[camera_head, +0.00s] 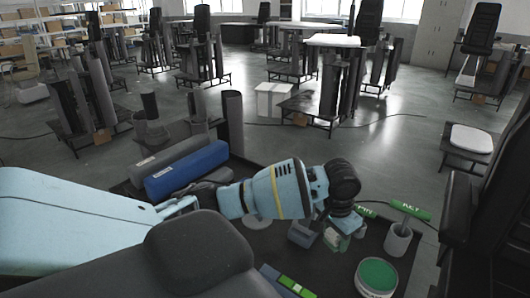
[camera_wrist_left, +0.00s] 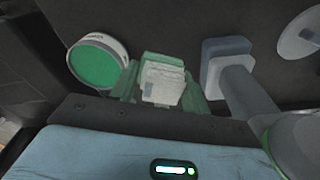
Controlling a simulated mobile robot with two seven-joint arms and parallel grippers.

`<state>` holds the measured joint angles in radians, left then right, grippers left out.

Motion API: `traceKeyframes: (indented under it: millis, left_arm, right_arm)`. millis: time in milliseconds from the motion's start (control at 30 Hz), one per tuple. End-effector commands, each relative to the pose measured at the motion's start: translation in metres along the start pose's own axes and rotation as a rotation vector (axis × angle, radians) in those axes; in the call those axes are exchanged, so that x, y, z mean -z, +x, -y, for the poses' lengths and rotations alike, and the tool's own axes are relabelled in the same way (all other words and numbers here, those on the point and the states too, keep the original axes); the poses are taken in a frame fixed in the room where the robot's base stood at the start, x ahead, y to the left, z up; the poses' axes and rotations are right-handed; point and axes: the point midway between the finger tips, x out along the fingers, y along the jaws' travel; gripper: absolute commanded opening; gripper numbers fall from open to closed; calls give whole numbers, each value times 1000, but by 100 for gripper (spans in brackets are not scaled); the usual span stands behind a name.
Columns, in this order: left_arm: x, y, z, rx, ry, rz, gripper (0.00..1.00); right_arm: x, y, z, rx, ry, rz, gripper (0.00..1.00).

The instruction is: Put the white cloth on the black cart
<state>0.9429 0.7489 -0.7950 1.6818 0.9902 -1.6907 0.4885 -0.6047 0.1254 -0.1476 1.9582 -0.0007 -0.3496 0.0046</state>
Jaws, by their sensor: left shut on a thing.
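My left gripper (camera_head: 338,240) reaches in from the left over a dark work surface (camera_head: 330,272). In the left wrist view its green fingers (camera_wrist_left: 160,85) are shut on a folded whitish cloth (camera_wrist_left: 162,82). In the head view the cloth is mostly hidden by the wrist and fingers. The dark surface carries tools and rolls; I cannot tell whether it is the black cart or whether the cloth touches it. My right gripper is not in view.
A round green-topped tub (camera_head: 377,276) stands right of the gripper, and a grey cup (camera_head: 398,240) with green-handled tools behind it. A blue roll (camera_head: 187,170) lies at the back left. A white box (camera_head: 273,100) stands on the floor beyond. A low stand with a white pad (camera_head: 471,139) is at right.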

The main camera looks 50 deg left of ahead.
Motion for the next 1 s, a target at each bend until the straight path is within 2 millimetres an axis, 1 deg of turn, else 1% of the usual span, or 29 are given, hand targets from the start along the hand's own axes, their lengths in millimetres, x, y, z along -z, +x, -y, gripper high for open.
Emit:
traceKeyframes:
  millis: [167,433,467,733,800,1000]
  left_arm:
    - [0,1,0,0,0,1,25]
    - [-1,2,0,0,0,2,25]
    - [-1,5,0,0,-1,3,25]
    - [-6,44,0,0,-1,6,25]
    - [-6,49,0,0,-1,3,25]
    - [-6,52,0,1,0,1,25]
  right_arm:
    - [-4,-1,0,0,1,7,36]
    - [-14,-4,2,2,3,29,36]
    - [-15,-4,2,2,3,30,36]
    - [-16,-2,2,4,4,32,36]
    - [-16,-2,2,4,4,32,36]
    - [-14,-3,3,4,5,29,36]
